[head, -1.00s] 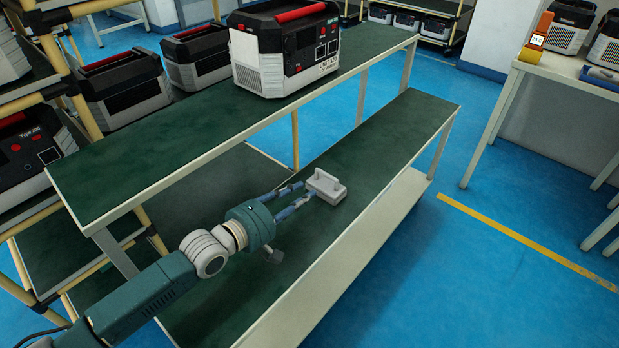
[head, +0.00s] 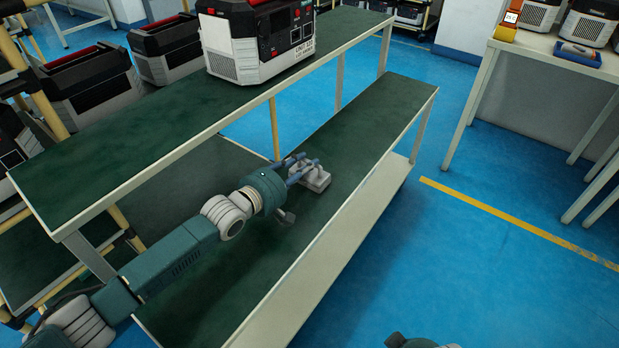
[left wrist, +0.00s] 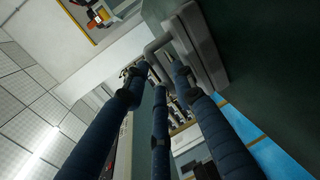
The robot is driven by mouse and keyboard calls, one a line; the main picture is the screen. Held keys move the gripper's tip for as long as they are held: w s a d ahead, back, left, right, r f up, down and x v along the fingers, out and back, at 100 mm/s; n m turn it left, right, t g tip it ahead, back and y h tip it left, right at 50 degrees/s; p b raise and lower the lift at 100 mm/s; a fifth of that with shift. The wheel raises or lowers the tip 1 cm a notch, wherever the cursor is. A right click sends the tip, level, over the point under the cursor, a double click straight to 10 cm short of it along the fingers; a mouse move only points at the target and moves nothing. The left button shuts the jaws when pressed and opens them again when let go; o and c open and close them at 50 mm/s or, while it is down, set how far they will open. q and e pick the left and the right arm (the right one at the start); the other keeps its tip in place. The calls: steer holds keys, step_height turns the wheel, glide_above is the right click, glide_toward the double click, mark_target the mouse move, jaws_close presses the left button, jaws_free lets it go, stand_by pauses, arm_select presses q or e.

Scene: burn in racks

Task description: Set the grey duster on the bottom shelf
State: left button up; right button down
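The grey duster (head: 316,181), a small block with a raised handle, is at the lower green shelf (head: 374,122) of the bench, near its middle. My left gripper (head: 309,161) reaches in from the left with its blue fingers at the duster's handle. In the left wrist view the duster (left wrist: 207,45) shows at the top, close to the green surface, with the fingertips (left wrist: 158,75) around its handle. Whether they press on it, and whether the duster rests fully on the shelf, I cannot tell.
The upper green shelf (head: 120,150) runs behind and above my left arm, with a white and black power unit (head: 255,42) on it. The lower shelf is bare beyond the duster. A white table (head: 530,45) stands at the right. Blue floor lies between.

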arm_select(q)
steer(key=shift+w+d, duration=0.15)
steer(key=shift+w, duration=0.05)
jaws_close()
steer(key=shift+r, duration=0.1)
